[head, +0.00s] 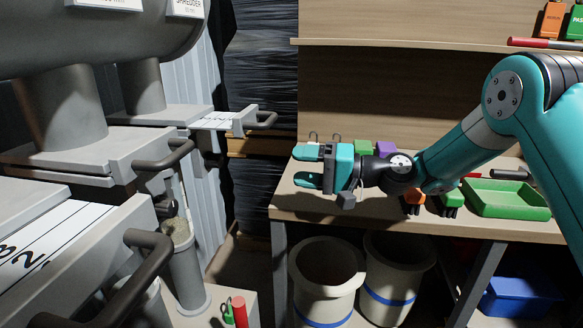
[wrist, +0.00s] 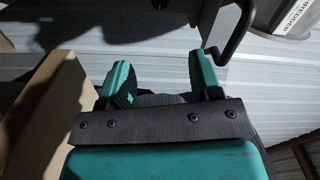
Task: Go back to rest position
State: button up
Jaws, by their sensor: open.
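My gripper (head: 307,167) is at the end of my teal arm in the head view, in front of the left end of the wooden workbench (head: 400,217). Its two teal fingers point left, toward the shredder side, and are apart with nothing between them. In the wrist view, my gripper (wrist: 160,80) also shows spread, empty fingers, with pale corrugated metal beyond them. My wrist hides part of the bench top behind it.
Grey machinery with dark handles (head: 165,155) stands at the left. A green tray (head: 507,199) lies on the bench, with orange, green and purple items nearby. Two bins (head: 325,280) and a blue box (head: 520,295) are below. A shelf (head: 430,45) runs behind.

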jog(key=shift+s+d, duration=0.15)
jog(key=shift+d, duration=0.25)
jog(key=s+a+r+n+g+h, duration=0.1)
jog(key=s+n+g+h, duration=0.15)
jog(key=s, duration=0.45)
jog(key=s+r+n+g+h, duration=0.1)
jog(key=s+r+n+h, duration=0.1)
jog(key=s+h, duration=0.35)
jog(key=s+d+f+n+h, duration=0.1)
jog(key=s+d+f+h, duration=0.15)
jog(key=s+d, duration=0.45)
jog(key=s+d+f+n+h, duration=0.1)
jog(key=s+d+h, duration=0.2)
jog(key=s, duration=0.9)
notch_tip(320, 180, up, 17)
jog(key=p, duration=1.7)
jog(key=shift+s+d, duration=0.2)
jog(key=shift+d, duration=0.1)
